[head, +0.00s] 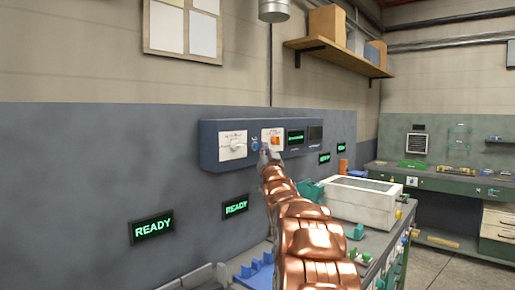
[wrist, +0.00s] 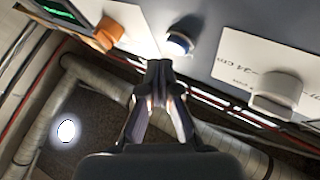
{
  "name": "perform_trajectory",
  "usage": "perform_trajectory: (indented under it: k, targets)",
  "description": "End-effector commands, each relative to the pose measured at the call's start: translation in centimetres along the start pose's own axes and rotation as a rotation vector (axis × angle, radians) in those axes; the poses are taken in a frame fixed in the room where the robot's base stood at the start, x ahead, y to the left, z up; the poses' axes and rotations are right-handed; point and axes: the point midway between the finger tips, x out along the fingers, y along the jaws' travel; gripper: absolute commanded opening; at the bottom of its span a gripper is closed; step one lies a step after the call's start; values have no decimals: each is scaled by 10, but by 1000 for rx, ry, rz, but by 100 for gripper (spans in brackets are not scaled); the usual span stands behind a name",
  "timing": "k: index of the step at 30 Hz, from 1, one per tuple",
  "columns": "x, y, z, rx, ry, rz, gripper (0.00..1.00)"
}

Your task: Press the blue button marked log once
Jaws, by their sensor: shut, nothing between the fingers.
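The blue button (head: 255,144) is on the front of a dark blue-grey control panel (head: 209,156) on the wall, between a white knob plate and an orange control. In the wrist view the button (wrist: 180,42) shows as a round blue cap with a bright pale face. My gripper (wrist: 159,68) is shut and empty, its fingertips together just below and slightly left of the button in that view. In the head view my gripper (head: 268,157) is at the panel's lower edge, just right of the button. I cannot tell whether it touches the panel. The button's marking is not readable.
The white knob (wrist: 275,93) and the orange control (wrist: 107,34) flank the button closely. Lit green displays (head: 296,137) are at the panel's right. A white box (head: 362,205) stands on the bench below. Pipes run beneath the panel in the wrist view.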

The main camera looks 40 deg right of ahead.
Motion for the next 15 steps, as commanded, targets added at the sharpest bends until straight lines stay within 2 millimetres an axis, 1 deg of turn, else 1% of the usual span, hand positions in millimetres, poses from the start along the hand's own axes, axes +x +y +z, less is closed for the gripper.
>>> perform_trajectory:
  k: [8, 15]
  targets:
    - [-1, 1, -1, 0, 1, 0, 0]
    - [-14, 10, -11, -1, 1, 1, 0]
